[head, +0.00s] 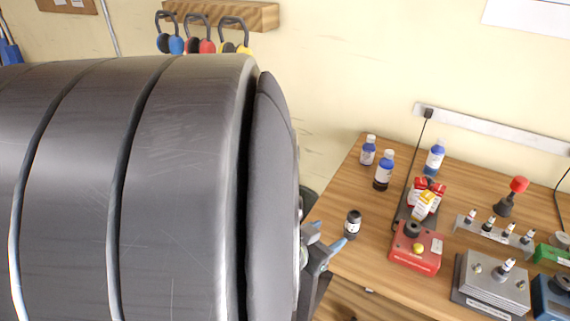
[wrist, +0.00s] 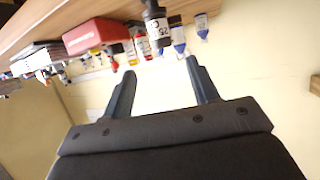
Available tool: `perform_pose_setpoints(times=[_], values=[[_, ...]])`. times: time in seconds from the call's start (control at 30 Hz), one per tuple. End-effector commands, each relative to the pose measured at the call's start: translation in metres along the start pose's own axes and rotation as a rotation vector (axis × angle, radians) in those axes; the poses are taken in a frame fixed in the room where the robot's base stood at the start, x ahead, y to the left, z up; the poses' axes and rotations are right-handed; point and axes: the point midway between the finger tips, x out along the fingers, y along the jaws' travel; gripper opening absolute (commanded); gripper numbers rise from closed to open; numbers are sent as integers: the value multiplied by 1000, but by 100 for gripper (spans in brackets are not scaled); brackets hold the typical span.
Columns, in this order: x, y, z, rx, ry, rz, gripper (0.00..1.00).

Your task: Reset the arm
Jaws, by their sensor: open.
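My gripper (head: 329,238) shows at the left edge of the wooden bench in the head view, partly hidden behind my large dark arm link. In the wrist view my gripper (wrist: 160,72) is open, its two dark blue fingers apart with nothing between them. A dark bottle with a white label (head: 352,224) stands on the bench just right of the fingers in the head view. In the wrist view, which is upside down, this dark bottle (wrist: 157,28) appears beyond the fingertips, apart from them.
The wooden bench (head: 345,262) holds blue-capped bottles (head: 384,170), a red box (head: 416,247), a rack of several vials (head: 495,232) and a metal block (head: 490,283). Headphones (head: 198,38) hang on a wall rack. My arm covers the head view's left half.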

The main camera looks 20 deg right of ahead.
Motion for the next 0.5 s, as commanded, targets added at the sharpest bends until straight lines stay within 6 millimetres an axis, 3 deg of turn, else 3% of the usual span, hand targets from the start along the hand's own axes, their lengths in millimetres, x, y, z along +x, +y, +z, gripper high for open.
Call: perform_pose_setpoints(times=[0.5], values=[[11,0,0,-2,0,4,54]])
